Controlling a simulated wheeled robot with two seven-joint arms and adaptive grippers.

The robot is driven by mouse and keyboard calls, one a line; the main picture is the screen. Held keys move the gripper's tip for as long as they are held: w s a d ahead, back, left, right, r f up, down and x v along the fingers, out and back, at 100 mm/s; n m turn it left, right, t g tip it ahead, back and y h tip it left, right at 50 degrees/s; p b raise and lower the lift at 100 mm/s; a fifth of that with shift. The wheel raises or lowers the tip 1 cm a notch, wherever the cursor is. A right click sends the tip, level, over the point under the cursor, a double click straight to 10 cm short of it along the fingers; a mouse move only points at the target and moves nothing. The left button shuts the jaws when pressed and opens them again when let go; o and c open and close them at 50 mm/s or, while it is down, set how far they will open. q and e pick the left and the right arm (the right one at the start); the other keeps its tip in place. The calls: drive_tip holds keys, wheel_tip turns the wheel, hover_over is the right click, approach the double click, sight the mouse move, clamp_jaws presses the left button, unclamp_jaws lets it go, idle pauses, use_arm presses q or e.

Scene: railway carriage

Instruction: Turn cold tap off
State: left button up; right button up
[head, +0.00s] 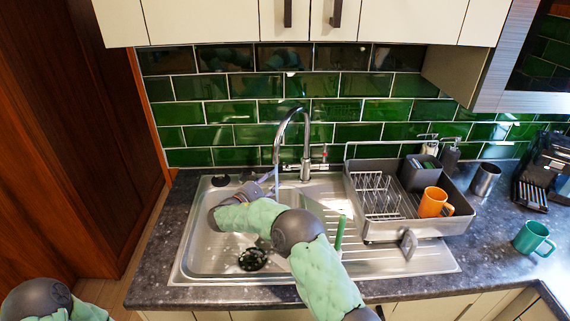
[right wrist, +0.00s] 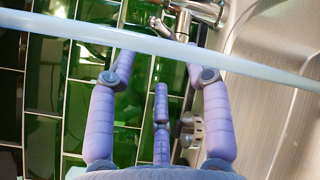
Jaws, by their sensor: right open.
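The chrome tap (head: 305,165) stands behind the sink against the green tiles, with a tall arched spout. Its side with the red mark (head: 325,153) is on the right. The other side, with the cold handle (head: 287,167), faces my right gripper (head: 266,181). That gripper is open, left of the tap over the back of the sink. In the right wrist view its purple fingers (right wrist: 161,55) are spread with nothing held, and the tap body (right wrist: 205,10) lies beyond them. A pale band crosses in front of the fingers and hides part of them. My left gripper is out of view.
The steel sink (head: 190,245) has a dark drain part (head: 252,259) in its bowl. A grey dish rack (head: 415,228) with an orange mug (head: 434,203) stands right of the tap. A teal mug (head: 533,238) stands on the counter. Green tiles are close behind the tap.

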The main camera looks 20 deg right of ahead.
sight(287, 166)
drive_tip(key=b+x, duration=0.1)
drive_tip(key=x, duration=0.8)
drive_tip(key=shift+w+d+b, duration=0.15)
drive_tip(key=shift+d+b, duration=0.05)
drive_tip(key=shift+b, duration=0.1)
clamp_jaws()
